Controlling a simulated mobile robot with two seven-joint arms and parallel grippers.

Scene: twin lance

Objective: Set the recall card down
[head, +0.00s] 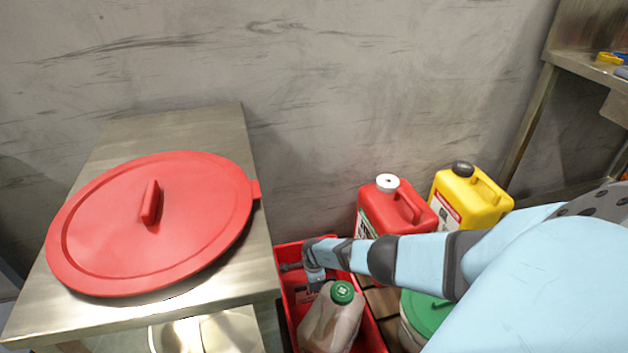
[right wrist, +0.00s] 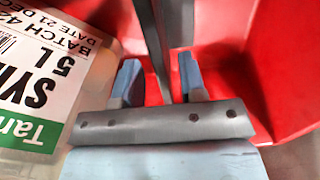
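My right gripper (head: 303,263) reaches down into the red crate (head: 369,325) beside a translucent jug (head: 328,322) with a green cap. In the right wrist view its two pale blue fingers (right wrist: 160,82) stand apart. A narrow grey strip (right wrist: 158,40) runs between them; I cannot tell whether it is held. A small patch with pale marks (head: 307,294) shows in the crate below the gripper. I cannot tell whether this is the recall card; no card shows clearly. My left gripper is not in view.
A steel table (head: 215,135) with a large red lid (head: 110,230) stands at left. A red canister (head: 390,212) and a yellow canister (head: 470,197) stand behind my right arm. A green-lidded container (head: 425,310) is partly hidden by it. A steel shelf (head: 575,63) is at right.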

